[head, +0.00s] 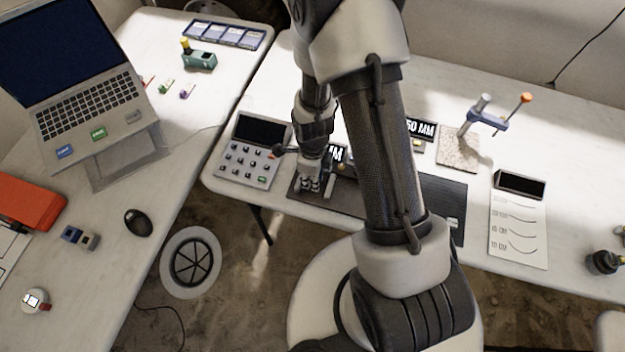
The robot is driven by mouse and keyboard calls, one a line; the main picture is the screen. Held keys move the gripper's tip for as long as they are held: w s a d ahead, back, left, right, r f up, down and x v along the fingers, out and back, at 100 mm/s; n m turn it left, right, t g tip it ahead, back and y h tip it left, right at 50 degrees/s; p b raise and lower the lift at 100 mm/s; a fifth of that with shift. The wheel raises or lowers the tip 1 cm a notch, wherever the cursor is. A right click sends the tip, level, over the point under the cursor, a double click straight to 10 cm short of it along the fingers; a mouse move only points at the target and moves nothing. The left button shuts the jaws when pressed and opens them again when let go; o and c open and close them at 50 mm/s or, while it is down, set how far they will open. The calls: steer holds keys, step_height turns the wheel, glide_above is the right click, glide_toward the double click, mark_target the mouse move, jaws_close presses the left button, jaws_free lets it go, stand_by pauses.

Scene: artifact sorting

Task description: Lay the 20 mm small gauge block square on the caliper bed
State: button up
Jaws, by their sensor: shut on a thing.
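My gripper (311,190) is low over the left end of a long dark mat (447,190) on the right-hand table. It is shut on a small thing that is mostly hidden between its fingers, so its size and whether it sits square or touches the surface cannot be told. A label ending in MM (336,152) stands just behind the gripper, its number covered. A 50 MM label (422,129) stands farther right. My arm covers the middle of the mat, and I cannot make out the caliper bed for certain.
A keypad device (252,150) lies left of the gripper. Behind the mat, a stand with an orange knob (525,98) rises from a speckled plate (458,148). A white chart panel (518,228) lies to the right. A laptop (85,95) and mouse (138,222) are on the left table.

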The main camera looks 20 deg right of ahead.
steer(key=shift+f, duration=0.45)
steer(key=shift+f, duration=0.2)
steer(key=o, duration=0.9)
steer(key=shift+r, duration=0.1)
